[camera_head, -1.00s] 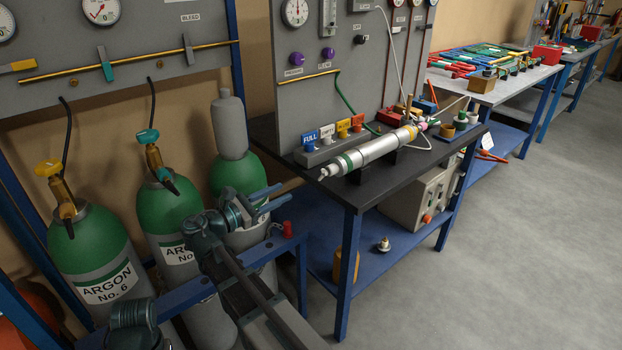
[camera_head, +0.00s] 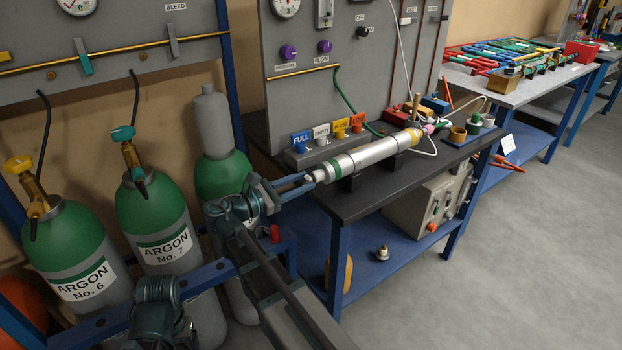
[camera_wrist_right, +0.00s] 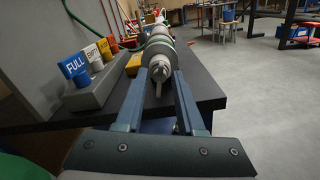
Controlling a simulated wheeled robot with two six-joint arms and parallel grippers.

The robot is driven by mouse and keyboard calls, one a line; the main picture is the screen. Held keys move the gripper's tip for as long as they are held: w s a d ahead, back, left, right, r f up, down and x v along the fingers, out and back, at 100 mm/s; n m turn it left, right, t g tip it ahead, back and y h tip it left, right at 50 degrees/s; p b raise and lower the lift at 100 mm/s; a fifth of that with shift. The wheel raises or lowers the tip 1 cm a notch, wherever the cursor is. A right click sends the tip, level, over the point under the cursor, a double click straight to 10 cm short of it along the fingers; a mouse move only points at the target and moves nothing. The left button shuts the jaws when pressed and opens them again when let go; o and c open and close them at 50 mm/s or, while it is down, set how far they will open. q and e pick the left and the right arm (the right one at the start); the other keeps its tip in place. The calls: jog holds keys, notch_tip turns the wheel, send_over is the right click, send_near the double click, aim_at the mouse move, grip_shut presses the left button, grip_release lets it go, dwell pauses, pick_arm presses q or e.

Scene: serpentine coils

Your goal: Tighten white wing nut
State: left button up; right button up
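A long silver cylinder (camera_head: 370,155) with a green band lies on black supports on the dark bench. Its near end carries a small pale metal fitting (camera_head: 319,176), which also shows in the right wrist view (camera_wrist_right: 160,74). It appears to be the white wing nut, but its wings are too small to make out clearly. My right gripper (camera_head: 306,182) is at this near end, its two blue-grey fingers on either side of the fitting. In the wrist view the fingers (camera_wrist_right: 160,86) are apart; I cannot tell whether they touch it.
The dark bench (camera_head: 375,205) has a grey panel behind it. FULL and EMPTY tags (camera_head: 311,139) stand on a block beside the cylinder. Green argon bottles (camera_head: 155,225) stand at the left behind a blue rail. The floor at the right is clear.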

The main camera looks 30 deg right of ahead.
grip_shut()
jog(key=shift+m, duration=0.3)
jog(key=m, duration=0.3)
jog(key=shift+m, duration=0.4)
jog(key=m, duration=0.4)
jog(key=shift+s+f+m, duration=0.1)
jog(key=shift+m, duration=0.2)
jog(key=m, duration=0.6)
jog(key=shift+a+f, duration=0.1)
jog(key=m, duration=0.7)
dwell(0.4)
